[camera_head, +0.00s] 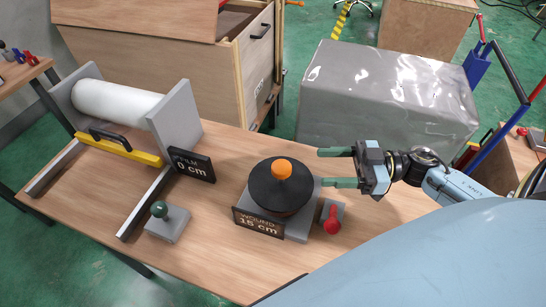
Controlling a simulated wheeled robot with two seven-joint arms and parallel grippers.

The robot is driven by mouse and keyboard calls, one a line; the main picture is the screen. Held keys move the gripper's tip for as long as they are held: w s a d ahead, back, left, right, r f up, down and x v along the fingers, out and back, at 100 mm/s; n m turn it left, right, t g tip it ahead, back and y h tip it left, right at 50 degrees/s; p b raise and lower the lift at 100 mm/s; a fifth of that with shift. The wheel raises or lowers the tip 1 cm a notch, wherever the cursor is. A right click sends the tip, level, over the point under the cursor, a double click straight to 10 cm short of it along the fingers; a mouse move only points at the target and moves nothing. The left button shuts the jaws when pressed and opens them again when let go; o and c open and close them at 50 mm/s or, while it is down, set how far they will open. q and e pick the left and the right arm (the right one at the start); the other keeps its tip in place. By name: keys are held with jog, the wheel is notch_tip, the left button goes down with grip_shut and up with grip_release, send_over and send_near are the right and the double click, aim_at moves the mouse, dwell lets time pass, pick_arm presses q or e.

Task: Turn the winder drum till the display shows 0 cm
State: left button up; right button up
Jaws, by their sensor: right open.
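The winder drum (272,190) is a black disc with an orange knob (281,169) on top, set on a grey base. Its display (258,222) reads "WOUND 15 cm". A second display (191,165), beside the film roll, reads "FILM 0 cm". My right gripper (330,167) comes in from the right. Its green fingers are open, point left and reach close to the right side of the drum. I cannot tell whether they touch it. Nothing is between the fingers. My left gripper is not in view.
A white film roll (115,101) sits between grey plates, with a yellow bar (118,148) and black handle before it. A green-knobbed block (167,222) and red knob (332,219) stand on the table. A wrapped grey block (385,95) stands behind. The front table is clear.

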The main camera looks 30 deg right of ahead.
aim_at(273, 166)
jog(key=x, duration=1.2)
jog(key=shift+w+a+p, duration=0.25)
jog(key=shift+p, duration=0.1)
grip_shut()
jog(key=shift+n+g+y, duration=0.3)
jog(key=shift+n+g, duration=0.2)
jog(key=shift+g, duration=0.1)
